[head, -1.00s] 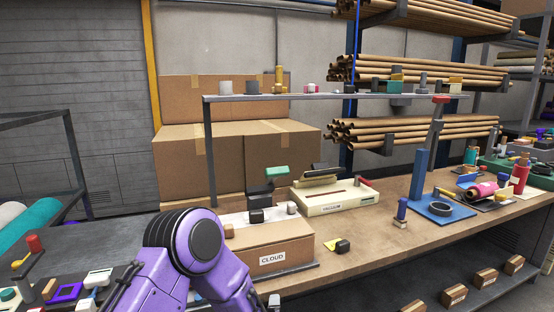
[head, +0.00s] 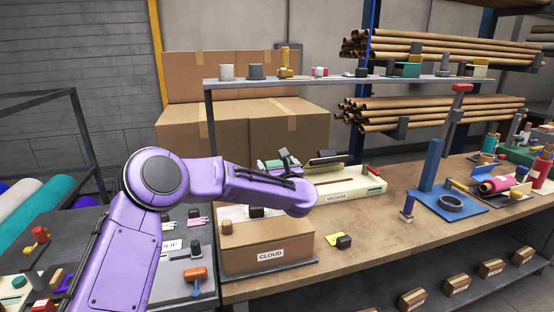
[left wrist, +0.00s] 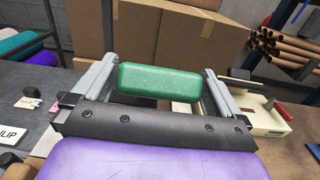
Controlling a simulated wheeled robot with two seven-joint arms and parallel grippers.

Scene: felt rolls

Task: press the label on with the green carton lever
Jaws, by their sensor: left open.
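The green block-shaped lever handle (head: 267,164) stands above the carton labelled CLOUD (head: 235,252). In the left wrist view the green handle (left wrist: 160,84) lies crosswise between the two grey fingers of my left gripper (left wrist: 160,68). The fingers are open, with a small gap showing beside the handle's ends. In the head view my left gripper (head: 277,162) is at the handle, partly hidden by my purple forearm. The forearm also hides much of the carton's top and the lever's lower part. My right gripper is not in view.
A cream tray labelled VACUUM (head: 352,190) lies behind and right of the carton. A small black and yellow item (head: 343,241) is on the bench in front. A shelf bar (head: 330,80) with small objects runs above.

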